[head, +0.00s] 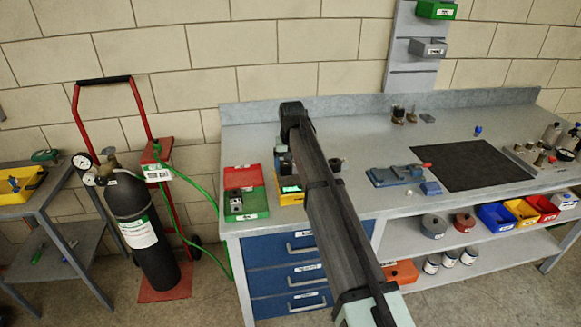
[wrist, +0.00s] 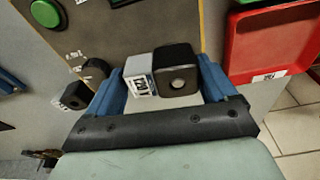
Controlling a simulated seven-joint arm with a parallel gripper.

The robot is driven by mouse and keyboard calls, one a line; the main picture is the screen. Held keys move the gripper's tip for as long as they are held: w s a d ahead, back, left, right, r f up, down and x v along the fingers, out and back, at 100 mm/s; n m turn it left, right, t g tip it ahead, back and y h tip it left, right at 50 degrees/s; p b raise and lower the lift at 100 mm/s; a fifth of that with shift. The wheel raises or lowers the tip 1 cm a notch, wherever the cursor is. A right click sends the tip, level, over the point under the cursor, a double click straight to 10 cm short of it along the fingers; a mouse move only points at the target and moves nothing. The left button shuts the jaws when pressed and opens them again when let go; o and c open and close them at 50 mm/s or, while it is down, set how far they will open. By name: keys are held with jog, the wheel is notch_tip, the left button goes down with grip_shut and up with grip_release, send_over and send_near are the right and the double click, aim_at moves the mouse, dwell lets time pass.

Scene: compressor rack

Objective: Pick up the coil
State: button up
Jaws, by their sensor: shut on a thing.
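In the wrist view, my gripper (wrist: 160,75) has its two blue fingers closed on the coil (wrist: 178,72), a black block with a round silver centre. A pale grey part with a printed label sits against its left side, between the fingers. In the head view, my dark arm crosses the left part of the bench and hides most of the gripper and the coil. I cannot tell from there how high the coil is.
A red tray (wrist: 272,50) lies close right of the gripper in the wrist view. In the head view, a green tray (head: 258,214) holds a grey block. A blue vise (head: 395,175) and a dark mat (head: 470,172) lie to the right. A gas cylinder (head: 140,225) stands left of the bench.

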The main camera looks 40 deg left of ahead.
aim_at(291, 163)
notch_tip(291, 163, up, 15)
dwell(1.5)
dwell(0.4)
jog(key=shift+a, duration=0.1)
